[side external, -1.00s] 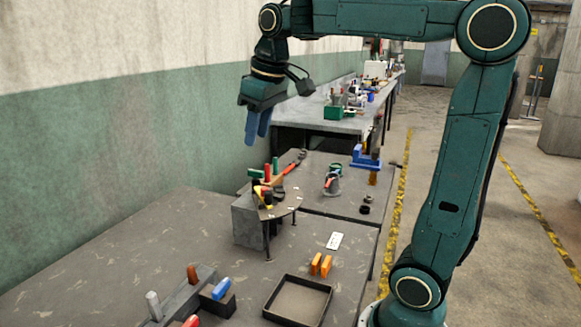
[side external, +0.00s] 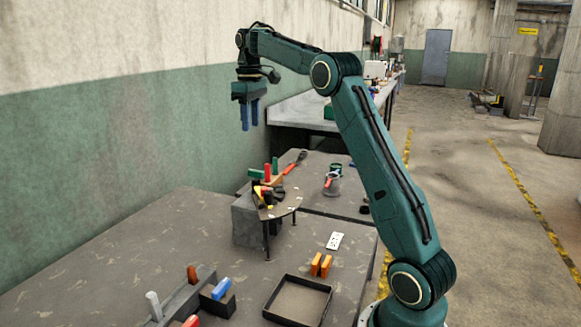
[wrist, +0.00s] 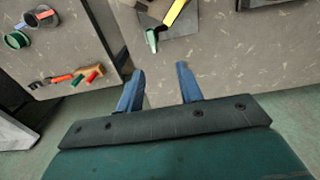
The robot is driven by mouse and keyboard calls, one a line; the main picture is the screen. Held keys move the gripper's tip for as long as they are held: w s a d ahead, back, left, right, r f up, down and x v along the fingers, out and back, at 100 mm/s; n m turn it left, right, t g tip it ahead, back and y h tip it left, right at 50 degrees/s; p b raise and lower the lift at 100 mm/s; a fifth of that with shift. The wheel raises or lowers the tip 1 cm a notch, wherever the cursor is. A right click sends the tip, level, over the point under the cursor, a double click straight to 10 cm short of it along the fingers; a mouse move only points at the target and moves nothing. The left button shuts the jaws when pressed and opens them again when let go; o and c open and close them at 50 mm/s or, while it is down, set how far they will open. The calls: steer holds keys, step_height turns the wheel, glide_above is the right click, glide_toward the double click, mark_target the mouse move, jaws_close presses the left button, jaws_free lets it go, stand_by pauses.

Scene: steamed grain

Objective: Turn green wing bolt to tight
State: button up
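My gripper (side external: 250,125) hangs high above the tables, fingers pointing down. In the wrist view its two blue fingers (wrist: 160,70) are apart with nothing between them. A pale green part (wrist: 151,40) shows beyond the fingers in the wrist view, beside a yellow bar; it may be the green wing bolt, but its shape is too small to tell. I cannot tell which green piece is the wing bolt. The gripper touches none of them.
A black tray (side external: 297,300), orange blocks (side external: 320,265) and a white plate (side external: 335,240) lie on the near table. A rack with coloured handles (side external: 185,300) is at the front. A red-handled tool (side external: 294,162) lies on the second table. The wall is at left.

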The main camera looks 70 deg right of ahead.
mark_target(256, 170)
steer(key=shift+w+d+f, duration=0.1)
steer(key=shift+d+f, duration=0.2)
steer(key=shift+d, duration=0.2)
steer(key=shift+w+d+f, duration=0.1)
steer(key=shift+d+f, duration=0.2)
steer(key=shift+d, duration=0.2)
steer(key=shift+f, duration=0.15)
steer(key=shift+f, duration=6.75)
jaws_close()
